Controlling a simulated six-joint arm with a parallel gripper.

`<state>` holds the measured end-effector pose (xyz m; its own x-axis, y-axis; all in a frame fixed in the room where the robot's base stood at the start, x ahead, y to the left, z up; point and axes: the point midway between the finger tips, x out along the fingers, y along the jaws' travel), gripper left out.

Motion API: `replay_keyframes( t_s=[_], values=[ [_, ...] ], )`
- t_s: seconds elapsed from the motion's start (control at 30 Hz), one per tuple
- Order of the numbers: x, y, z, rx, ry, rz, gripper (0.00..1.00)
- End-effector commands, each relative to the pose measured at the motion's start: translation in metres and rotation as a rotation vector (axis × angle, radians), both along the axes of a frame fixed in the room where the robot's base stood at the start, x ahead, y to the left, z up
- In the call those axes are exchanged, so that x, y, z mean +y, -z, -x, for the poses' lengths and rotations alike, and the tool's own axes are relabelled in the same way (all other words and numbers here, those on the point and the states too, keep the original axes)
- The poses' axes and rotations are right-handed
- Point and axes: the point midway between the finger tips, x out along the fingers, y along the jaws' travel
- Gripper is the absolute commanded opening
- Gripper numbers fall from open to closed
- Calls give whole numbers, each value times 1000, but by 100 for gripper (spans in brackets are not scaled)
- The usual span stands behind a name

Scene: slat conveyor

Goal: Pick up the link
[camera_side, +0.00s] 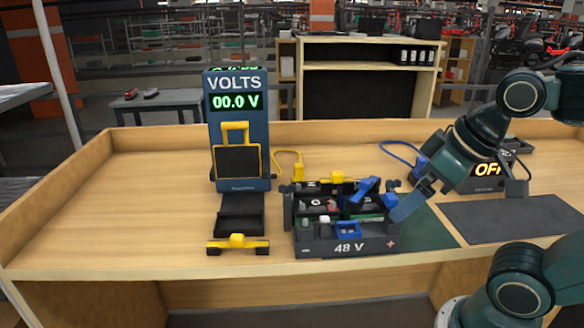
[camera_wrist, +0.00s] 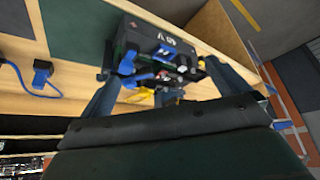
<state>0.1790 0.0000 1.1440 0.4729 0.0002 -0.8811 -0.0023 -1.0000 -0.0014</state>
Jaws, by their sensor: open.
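A black battery tray (camera_side: 345,246) marked 48 V stands near the bench's front edge, holding dark cells and small coloured parts. A blue angled piece (camera_side: 364,192), which looks like the link, tilts across its top right. It shows in the wrist view (camera_wrist: 137,80) too. A smaller blue piece (camera_side: 348,229) sits at the tray's front. My gripper (camera_side: 402,198) is at the tray's right side, close to the blue angled piece; I cannot tell whether it touches. In the wrist view my gripper (camera_wrist: 157,72) is open, its fingers spread either side of the tray's parts.
A blue volt meter (camera_side: 238,120) reading 00.0 V stands left of the tray, with a yellow-ended black stand (camera_side: 238,243) before it. A box reading OFF (camera_side: 487,176) and a dark mat (camera_side: 510,218) are at the right. The left bench top is clear.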

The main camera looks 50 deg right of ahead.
Motion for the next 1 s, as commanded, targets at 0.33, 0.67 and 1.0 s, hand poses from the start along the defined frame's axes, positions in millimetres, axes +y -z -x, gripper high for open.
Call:
replay_keyframes(
  t_s=[0.33,0.67,1.0],
  values=[
    [0,0,0,1,-2,1,90],
    [0,-1,0,1,-2,1,50],
    [0,-4,-7,10,-19,8,50]
  ],
)
